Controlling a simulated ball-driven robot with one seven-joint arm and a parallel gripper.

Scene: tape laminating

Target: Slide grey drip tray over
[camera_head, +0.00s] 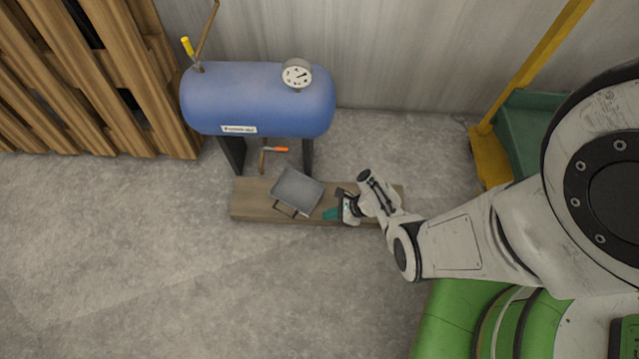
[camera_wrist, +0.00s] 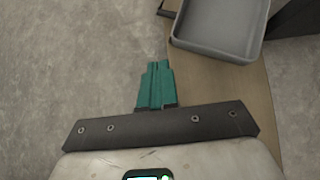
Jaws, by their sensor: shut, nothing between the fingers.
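The grey drip tray (camera_head: 298,190) is a shallow square pan lying turned at an angle on a low wooden board (camera_head: 250,200), below the blue tank. A dark handle shows at its near left side. In the wrist view the tray (camera_wrist: 222,25) is at the top right, on the wooden board (camera_wrist: 225,85). My gripper (camera_head: 328,214) has teal fingers and is just right of the tray's near right side. In the wrist view my gripper (camera_wrist: 155,68) is shut and empty, left of and below the tray.
A blue tank (camera_head: 258,100) with a gauge (camera_head: 297,74) stands on dark legs behind the board. An orange-handled valve (camera_head: 275,149) hangs beneath it. Wooden pallets (camera_head: 90,80) lean at the left. A yellow and green cart (camera_head: 510,130) stands right. The floor in front is clear.

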